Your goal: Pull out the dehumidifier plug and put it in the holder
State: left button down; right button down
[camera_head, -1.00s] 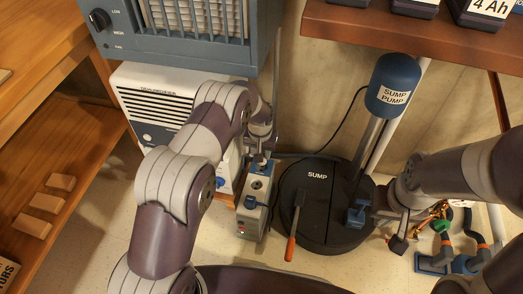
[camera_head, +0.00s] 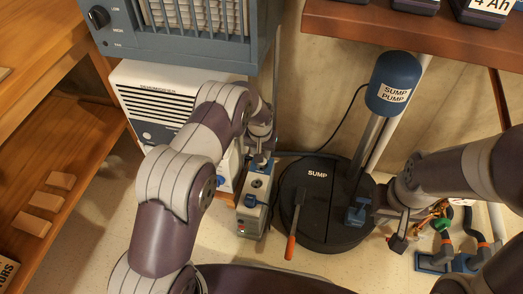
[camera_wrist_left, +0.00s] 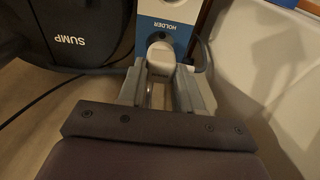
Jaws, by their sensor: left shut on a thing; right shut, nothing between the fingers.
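My left gripper (camera_wrist_left: 160,88) is shut on the grey plug (camera_wrist_left: 160,52) in the left wrist view. The plug stands right beside the blue panel marked HOLDER (camera_wrist_left: 182,32); its prongs are hidden, so I cannot tell whether it is seated. In the head view the left gripper (camera_head: 261,158) points down at the far end of the narrow white and blue outlet box (camera_head: 252,212), partly hidden by my arm. The white dehumidifier (camera_head: 150,82) stands behind that arm. My right gripper (camera_head: 398,240) is shut and empty, right of the sump lid.
The black round sump lid (camera_head: 318,215) and blue-topped sump pump (camera_head: 393,82) stand right of the outlet box. An orange-handled tool (camera_head: 291,243) lies over the lid's front edge. A heater (camera_head: 180,45) overhangs the dehumidifier. Blue-grey pipe pieces (camera_head: 440,258) lie at right.

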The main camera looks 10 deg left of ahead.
pick_arm(q)
jog(key=shift+f+b, duration=0.65)
jog(key=shift+f, duration=0.95)
dwell(2.4)
dwell(0.4)
jog(key=shift+c, duration=1)
grip_release()
jog(key=shift+r+p, duration=0.2)
jog(key=shift+p, duration=0.1)
notch_tip(320, 180, up, 7)
jog(key=p, duration=0.5)
jog(key=shift+f+p, duration=0.15)
jog(key=shift+p, duration=0.2)
